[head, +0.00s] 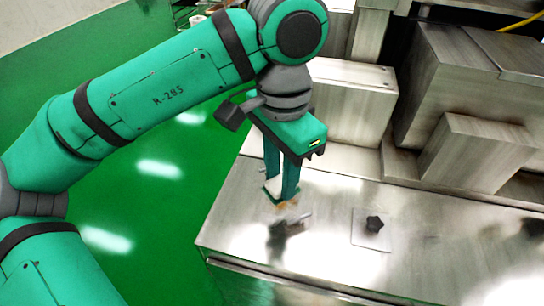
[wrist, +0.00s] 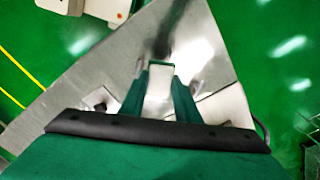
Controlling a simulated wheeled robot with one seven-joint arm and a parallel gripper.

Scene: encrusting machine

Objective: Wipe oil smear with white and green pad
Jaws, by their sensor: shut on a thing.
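My gripper (head: 281,194) points down over the steel worktop near its left edge, shut on a pad with a white and green look (head: 271,194). The pad's white face (wrist: 158,80) shows between the two green fingers in the wrist view. A small amber-brown patch, which looks like the oil smear (head: 288,205), shows on the steel just below and beside the fingertips. The fingers partly hide the pad and the patch. I cannot tell whether the pad touches the steel.
A square plate with a black star knob (head: 374,224) lies on the worktop (head: 330,195) to the right. Steel machine blocks (head: 350,103) stand behind. Green floor lies left of the edge.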

